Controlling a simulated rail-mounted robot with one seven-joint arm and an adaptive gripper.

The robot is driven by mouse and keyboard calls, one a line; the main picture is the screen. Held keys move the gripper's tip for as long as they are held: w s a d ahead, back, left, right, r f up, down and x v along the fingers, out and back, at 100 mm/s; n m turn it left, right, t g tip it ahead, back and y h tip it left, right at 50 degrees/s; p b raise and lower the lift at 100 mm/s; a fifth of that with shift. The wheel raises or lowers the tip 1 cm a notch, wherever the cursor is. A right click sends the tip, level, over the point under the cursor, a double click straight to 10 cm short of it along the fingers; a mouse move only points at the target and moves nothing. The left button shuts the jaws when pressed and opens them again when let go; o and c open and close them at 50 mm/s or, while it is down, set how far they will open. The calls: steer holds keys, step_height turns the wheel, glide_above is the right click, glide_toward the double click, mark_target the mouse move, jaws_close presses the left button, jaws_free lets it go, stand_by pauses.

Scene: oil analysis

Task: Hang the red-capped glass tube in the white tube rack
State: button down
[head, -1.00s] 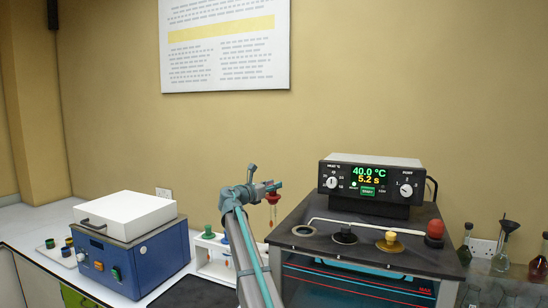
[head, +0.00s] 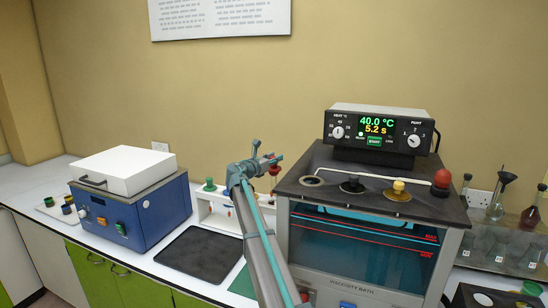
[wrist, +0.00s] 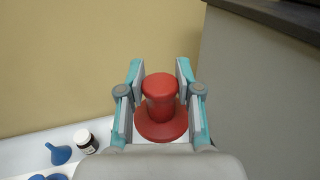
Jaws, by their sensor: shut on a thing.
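My gripper (head: 268,160) is shut on the red-capped tube (head: 275,171), raised beside the left edge of the viscosity bath. In the wrist view my gripper's fingers (wrist: 160,85) stand on both sides of the red cap (wrist: 160,100), which has a wide red flange below. The glass below the cap is hidden in the wrist view and hard to make out in the head view. The white tube rack (head: 212,194) stands on the bench behind my arm, with a green-capped tube (head: 209,185) at its left. My arm hides part of the rack.
The viscosity bath (head: 360,284) stands close on the right. A blue device with a white lid (head: 125,170) is at the left. A dark mat (head: 200,254) lies in front of the rack.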

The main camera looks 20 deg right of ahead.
mark_target(271, 175)
steer(key=shift+f+b, duration=2.15)
steer(key=shift+f, duration=1.4)
steer(key=shift+f+b, duration=1.25)
steer(key=shift+f, duration=2.35)
steer(key=shift+f, duration=0.45)
steer(key=c, duration=0.7)
jaws_free()
steer(key=shift+a, duration=0.15)
steer(key=v, duration=1.2)
